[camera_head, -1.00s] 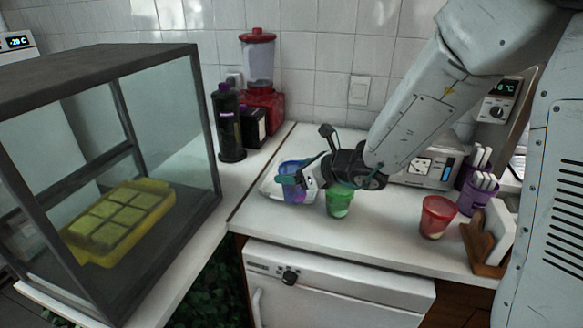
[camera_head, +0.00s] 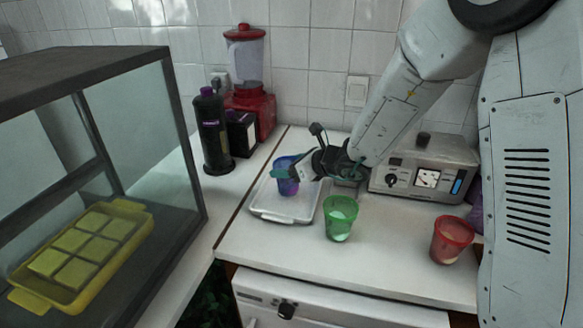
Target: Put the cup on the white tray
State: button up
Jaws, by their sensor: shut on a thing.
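A blue-purple cup (camera_head: 289,188) is upright in my gripper (camera_head: 284,175) at the centre of the view. The gripper is shut on the cup's upper part, reaching in from the right. The white tray (camera_head: 272,215) lies on the counter below the cup. The cup is over the back part of the tray. I cannot tell whether its base touches the tray. The gripper hides part of the cup and the tray's back right edge.
A green cup (camera_head: 340,219) stands just right of the tray. A red cup (camera_head: 452,241) is farther right. A grey appliance (camera_head: 440,167) stands behind. A black bottle (camera_head: 211,133) and red blender (camera_head: 250,100) stand back left. A glass case (camera_head: 150,150) fills the left.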

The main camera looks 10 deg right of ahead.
jog(key=shift+a+f, duration=0.1)
jog(key=shift+f, duration=0.45)
jog(key=shift+f, duration=0.15)
jog(key=o, duration=1)
